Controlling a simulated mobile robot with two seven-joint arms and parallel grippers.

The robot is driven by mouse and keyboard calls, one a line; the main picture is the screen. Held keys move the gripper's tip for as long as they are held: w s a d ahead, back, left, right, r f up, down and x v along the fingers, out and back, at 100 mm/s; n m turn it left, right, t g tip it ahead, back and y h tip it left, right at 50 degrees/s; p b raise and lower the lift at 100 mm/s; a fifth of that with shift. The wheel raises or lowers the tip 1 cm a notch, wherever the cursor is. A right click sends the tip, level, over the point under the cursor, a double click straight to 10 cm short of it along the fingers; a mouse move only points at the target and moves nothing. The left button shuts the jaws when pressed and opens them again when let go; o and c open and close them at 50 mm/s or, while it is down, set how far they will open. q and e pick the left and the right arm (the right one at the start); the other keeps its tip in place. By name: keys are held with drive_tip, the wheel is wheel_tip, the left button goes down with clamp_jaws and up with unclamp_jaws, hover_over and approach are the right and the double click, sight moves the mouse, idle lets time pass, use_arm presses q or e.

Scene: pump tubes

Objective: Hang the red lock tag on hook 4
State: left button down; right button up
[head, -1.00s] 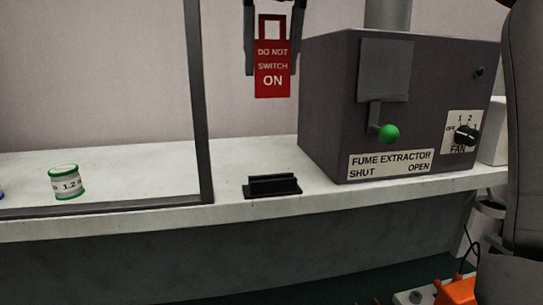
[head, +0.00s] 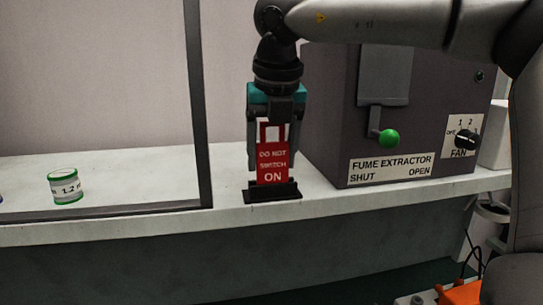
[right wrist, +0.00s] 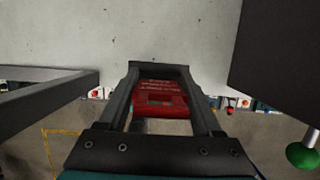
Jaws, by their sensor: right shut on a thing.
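The red lock tag (head: 273,165), lettered "DO NOT SWITCH ON", is upright between the fingers of my right gripper (head: 272,158). It has an open loop at its top. My right gripper points down and is shut on the tag. The tag's lower edge is at the top of a small black slotted stand (head: 271,192) on the bench; I cannot tell how far it sits in the slot. The right wrist view also shows the tag (right wrist: 160,97) between the fingers. No hook 4 is visible. My left gripper is not in view.
The grey fume extractor box (head: 330,110), with a green-knobbed lever (head: 389,138) and a fan dial (head: 465,139), stands close to the right. A dark frame post (head: 198,110) rises to the left. A green-rimmed tin (head: 66,187) stands at far left on the white bench (head: 140,165).

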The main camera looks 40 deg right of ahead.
drive_tip(key=shift+f, duration=0.25)
drive_tip(key=shift+f, duration=0.15)
drive_tip(key=o, duration=1.4)
drive_tip(key=shift+c, duration=0.2)
